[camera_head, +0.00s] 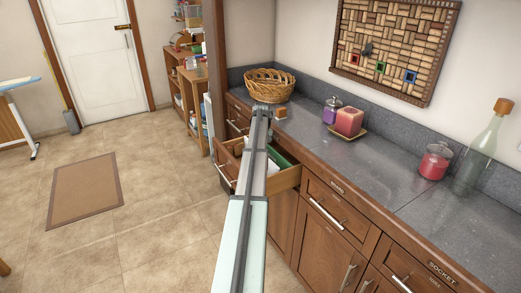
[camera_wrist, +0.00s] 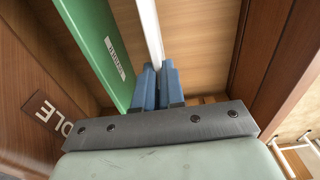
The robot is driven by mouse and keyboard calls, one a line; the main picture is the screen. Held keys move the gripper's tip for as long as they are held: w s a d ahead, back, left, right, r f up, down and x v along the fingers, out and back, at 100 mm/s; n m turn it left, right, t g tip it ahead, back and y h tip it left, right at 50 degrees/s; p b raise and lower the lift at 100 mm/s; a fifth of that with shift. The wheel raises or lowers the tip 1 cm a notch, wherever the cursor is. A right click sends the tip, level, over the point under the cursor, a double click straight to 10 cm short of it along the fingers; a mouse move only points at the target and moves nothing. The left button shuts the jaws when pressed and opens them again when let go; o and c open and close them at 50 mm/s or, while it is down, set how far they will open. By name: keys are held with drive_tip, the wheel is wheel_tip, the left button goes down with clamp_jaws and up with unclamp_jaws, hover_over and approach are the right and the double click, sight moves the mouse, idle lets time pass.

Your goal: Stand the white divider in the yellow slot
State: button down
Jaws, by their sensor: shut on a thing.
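My gripper (camera_wrist: 155,72) has its blue fingers shut on the white divider (camera_wrist: 147,28), a thin upright panel seen nearly edge-on in the wrist view. The fingers reach down into the open wooden drawer. A green divider (camera_wrist: 97,42) with a small white label stands just left of the fingers, with a gap between it and the white one. In the head view my arm covers the gripper and much of the open drawer (camera_head: 287,181). I see no yellow slot in either view, and the divider's lower edge is not clear.
The drawer's wooden walls are close on both sides in the wrist view. The grey counter (camera_head: 383,165) holds a wicker basket (camera_head: 270,84), a purple jar (camera_head: 331,110), a pink candle (camera_head: 349,122), a red jar (camera_head: 435,161) and a glass bottle (camera_head: 482,150). The floor at left is largely clear.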

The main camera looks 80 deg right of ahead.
drive_tip(key=shift+f, duration=0.7)
drive_tip(key=c, duration=1.1)
unclamp_jaws()
drive_tip(key=shift+c, duration=0.2)
wheel_tip(320, 180, up, 14)
drive_tip(key=shift+s+a, duration=0.25)
drive_tip(key=shift+f, duration=0.1)
